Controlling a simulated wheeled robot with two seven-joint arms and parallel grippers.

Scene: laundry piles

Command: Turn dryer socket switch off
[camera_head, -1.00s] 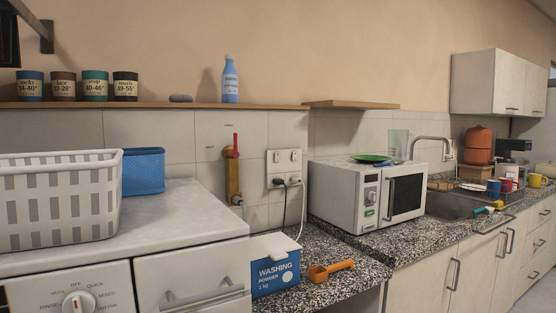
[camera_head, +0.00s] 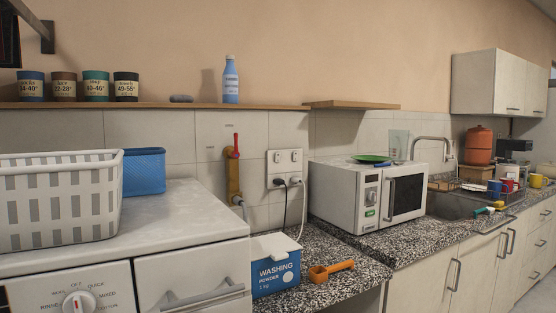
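A white wall socket plate (camera_head: 285,168) is on the tiled wall between the washing machine and the microwave. Two plugs sit in its lower half, with a dark cord and a white cord hanging down. Small switches show along its upper half, but they are too small to tell on from off. I cannot tell which plug belongs to a dryer. Neither of my grippers is in the head view.
A red-handled valve on a brass pipe (camera_head: 234,170) is left of the socket. A washing powder box (camera_head: 275,270), an orange scoop (camera_head: 331,271) and a microwave (camera_head: 370,192) occupy the counter below. A white basket (camera_head: 60,200) stands on the washing machine (camera_head: 190,262).

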